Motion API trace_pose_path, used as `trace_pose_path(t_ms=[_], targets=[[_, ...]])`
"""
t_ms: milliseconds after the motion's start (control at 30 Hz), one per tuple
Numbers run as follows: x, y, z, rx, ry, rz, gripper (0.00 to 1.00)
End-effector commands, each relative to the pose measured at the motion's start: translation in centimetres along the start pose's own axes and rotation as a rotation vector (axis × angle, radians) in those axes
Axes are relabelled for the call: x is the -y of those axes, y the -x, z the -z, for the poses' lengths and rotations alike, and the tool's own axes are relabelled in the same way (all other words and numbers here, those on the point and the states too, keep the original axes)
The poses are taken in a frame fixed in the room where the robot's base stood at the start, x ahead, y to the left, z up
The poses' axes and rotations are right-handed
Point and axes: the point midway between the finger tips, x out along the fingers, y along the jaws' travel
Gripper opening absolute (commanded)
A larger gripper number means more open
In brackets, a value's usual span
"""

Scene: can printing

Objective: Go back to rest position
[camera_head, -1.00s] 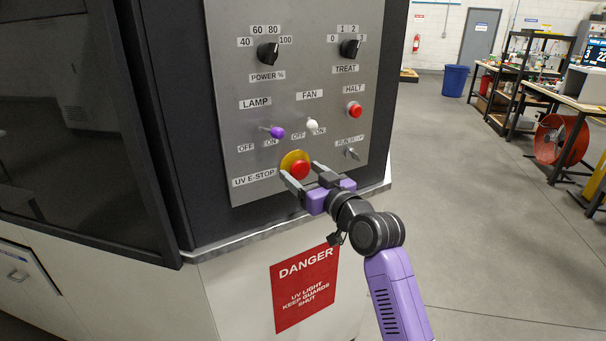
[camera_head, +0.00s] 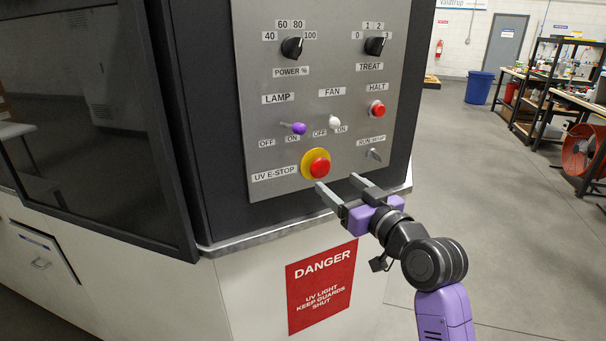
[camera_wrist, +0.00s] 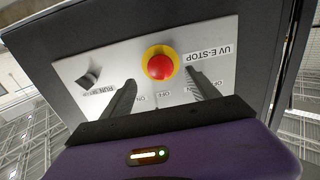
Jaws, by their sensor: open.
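My gripper (camera_head: 338,190) is open and empty, with its two grey fingers spread apart and pointing toward the control panel (camera_head: 265,100). In the head view it is just below and right of the red UV E-STOP button (camera_head: 319,163) with its yellow ring. The button also shows in the wrist view (camera_wrist: 160,65), beyond the fingers and roughly between them. The fingers appear apart from the button. My purple and black arm reaches in from the lower right.
The panel carries a purple LAMP toggle (camera_head: 297,128), a white FAN toggle (camera_head: 334,122), a red HALT button (camera_head: 377,109), a RUN/SETUP key switch (camera_head: 374,154) and two black knobs. A ledge (camera_head: 300,228) runs below it. Open floor (camera_head: 490,200) lies to the right.

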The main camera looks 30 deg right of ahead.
Motion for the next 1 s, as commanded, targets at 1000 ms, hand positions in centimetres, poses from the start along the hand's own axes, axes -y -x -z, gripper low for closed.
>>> trace_pose_path(t_ms=[1000], targets=[[3.3,14.8,-6.2,-0.228,-0.094,-0.204,0.69]])
